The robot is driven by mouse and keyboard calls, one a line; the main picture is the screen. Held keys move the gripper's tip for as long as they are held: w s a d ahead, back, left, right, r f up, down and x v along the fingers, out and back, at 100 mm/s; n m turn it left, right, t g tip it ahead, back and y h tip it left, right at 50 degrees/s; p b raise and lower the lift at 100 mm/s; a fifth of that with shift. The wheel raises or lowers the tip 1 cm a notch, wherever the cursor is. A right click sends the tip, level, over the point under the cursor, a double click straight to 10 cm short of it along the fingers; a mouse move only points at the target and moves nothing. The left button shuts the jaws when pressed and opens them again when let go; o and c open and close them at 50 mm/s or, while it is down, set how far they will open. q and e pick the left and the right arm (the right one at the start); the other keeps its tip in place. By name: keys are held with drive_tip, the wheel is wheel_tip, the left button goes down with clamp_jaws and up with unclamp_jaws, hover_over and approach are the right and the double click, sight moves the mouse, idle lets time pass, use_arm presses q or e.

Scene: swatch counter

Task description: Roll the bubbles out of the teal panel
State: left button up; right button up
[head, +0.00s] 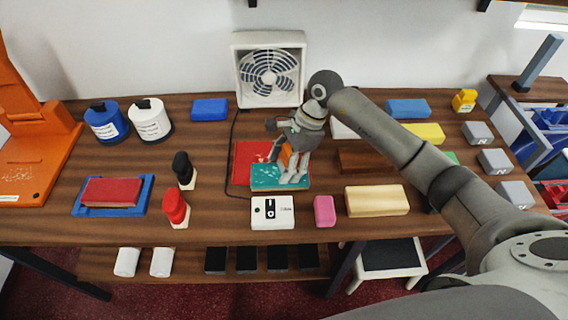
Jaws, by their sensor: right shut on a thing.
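The teal panel (264,184) lies flat on the wooden counter, near the middle. It shows some pale marks, too small to make out clearly. A red panel (246,156) lies directly behind it, also with pale marks. My right gripper (293,179) points down over the right part of the teal panel and hides some of it. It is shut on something. An orange piece (286,154) shows beside its fingers; this may be part of the held tool, but the roller itself is mostly hidden. My left gripper is not in view.
A fan (269,77) stands behind, its cable running left of the panels. A white device (272,212), a pink block (324,210) and a cream block (377,201) sit in front. Red-capped (175,206) and black-capped (183,168) items stand left. My right arm covers the right side.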

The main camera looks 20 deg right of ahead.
sight(285, 150)
wheel_tip(285, 150, up, 2)
drive_tip(key=shift+r, duration=0.2)
drive_tip(key=shift+w+d+r+p, duration=0.1)
drive_tip(key=shift+w+r+p, duration=0.2)
drive_tip(key=shift+r+p, duration=0.25)
drive_tip(key=shift+r, duration=0.75)
wheel_tip(285, 150, up, 2)
drive_tip(key=shift+s+r+p, duration=0.1)
drive_tip(key=shift+r+p, duration=0.05)
drive_tip(key=shift+p, duration=0.55)
drive_tip(key=shift+r, duration=0.25)
